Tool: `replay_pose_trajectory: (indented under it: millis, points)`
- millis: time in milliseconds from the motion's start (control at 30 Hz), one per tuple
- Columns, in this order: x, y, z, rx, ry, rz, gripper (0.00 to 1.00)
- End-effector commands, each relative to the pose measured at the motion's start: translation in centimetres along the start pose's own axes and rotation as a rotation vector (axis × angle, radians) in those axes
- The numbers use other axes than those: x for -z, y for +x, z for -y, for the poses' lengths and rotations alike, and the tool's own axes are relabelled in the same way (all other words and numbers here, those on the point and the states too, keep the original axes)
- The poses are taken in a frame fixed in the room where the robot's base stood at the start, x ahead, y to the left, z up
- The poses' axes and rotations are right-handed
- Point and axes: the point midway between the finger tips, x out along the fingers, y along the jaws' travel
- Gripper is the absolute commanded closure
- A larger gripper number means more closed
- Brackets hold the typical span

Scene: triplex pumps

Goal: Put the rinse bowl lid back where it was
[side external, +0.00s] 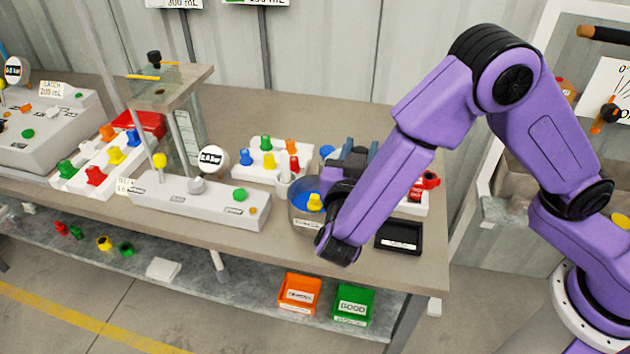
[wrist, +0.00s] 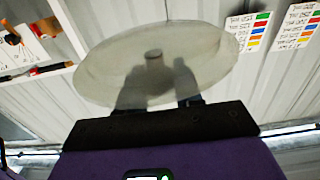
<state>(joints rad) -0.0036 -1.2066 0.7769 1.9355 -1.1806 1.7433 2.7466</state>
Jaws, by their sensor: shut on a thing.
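The rinse bowl lid (wrist: 205,55) is a pale, see-through round disc with a small central knob (wrist: 154,58). My gripper (wrist: 157,88) is shut on it; the dark fingers show through the disc in the wrist view. In the side view my gripper (side external: 358,153) is over the bench, just right of and behind the rinse bowl, and I cannot make out the lid there. The rinse bowl (side external: 302,212) is clear-walled with blue inside and a yellow piece (side external: 314,202) in it. My wrist hides its right side. No lid shows on it.
A black tray (side external: 398,238) lies right of the bowl. A white rack (side external: 262,162) with coloured pieces stands behind, and a grey pump station (side external: 200,207) to the left. Orange (side external: 299,294) and green (side external: 352,305) bins sit below. The bench's back middle (side external: 320,120) is clear.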

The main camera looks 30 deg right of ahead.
Motion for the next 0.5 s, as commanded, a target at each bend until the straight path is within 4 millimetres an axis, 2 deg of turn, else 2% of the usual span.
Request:
replay_pose_trajectory:
  millis: [200,500]
  points:
    - [-2.1,1.5,4.3,-0.002,0.0,-0.001,1.0]
    - [-6.0,2.5,7.3,-0.001,0.0,-0.001,1.0]
